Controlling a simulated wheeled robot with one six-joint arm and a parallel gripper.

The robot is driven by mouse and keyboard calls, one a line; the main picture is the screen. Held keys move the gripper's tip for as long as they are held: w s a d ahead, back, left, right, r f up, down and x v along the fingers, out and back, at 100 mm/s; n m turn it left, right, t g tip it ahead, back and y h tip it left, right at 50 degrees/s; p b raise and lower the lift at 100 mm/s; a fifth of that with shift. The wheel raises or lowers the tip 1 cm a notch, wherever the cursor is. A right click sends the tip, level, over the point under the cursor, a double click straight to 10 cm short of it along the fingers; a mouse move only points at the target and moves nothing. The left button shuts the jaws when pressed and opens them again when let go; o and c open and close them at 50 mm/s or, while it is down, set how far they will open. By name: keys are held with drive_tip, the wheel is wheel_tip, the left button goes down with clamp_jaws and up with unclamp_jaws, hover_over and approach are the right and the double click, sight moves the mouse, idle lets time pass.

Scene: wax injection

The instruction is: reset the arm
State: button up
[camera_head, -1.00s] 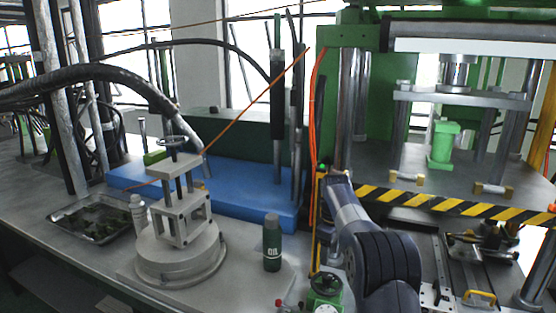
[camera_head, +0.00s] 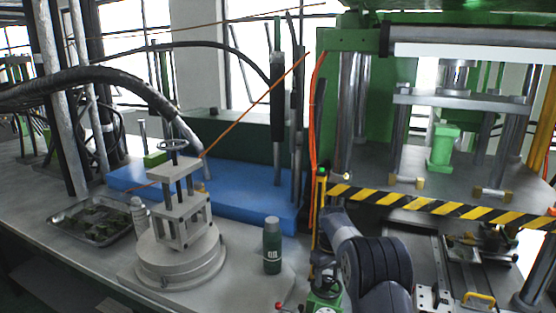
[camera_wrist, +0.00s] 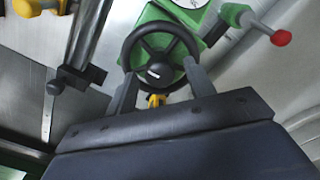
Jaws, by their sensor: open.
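My arm is at the lower right of the head view, in front of the green press (camera_head: 350,110). My gripper (camera_wrist: 160,72) shows in the wrist view with its two dark fingers apart. I see nothing held between them. A black handwheel (camera_wrist: 131,50) on a green valve body (camera_wrist: 160,18) lies beyond the fingertips; I cannot tell whether they touch it. In the head view, a green valve unit (camera_head: 324,292) stands just left of my arm, and my fingers cannot be made out there.
A green bottle (camera_head: 272,250) and a grey round-based fixture (camera_head: 180,264) stand on the bench, left of my arm. A striped bar (camera_head: 440,203) crosses the press front. Rails (camera_head: 430,270) lie to the right. A red knob (camera_wrist: 281,38) sits near the valve.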

drive_tip(key=m, duration=0.4)
drive_tip(key=shift+m, duration=0.4)
drive_tip(key=m, duration=0.4)
drive_tip(key=shift+m, duration=0.3)
drive_tip(key=m, duration=0.5)
drive_tip(key=m+b, duration=0.1)
drive_tip(key=m, duration=0.3)
drive_tip(key=shift+m, duration=0.3)
drive_tip(key=shift+r, duration=0.1)
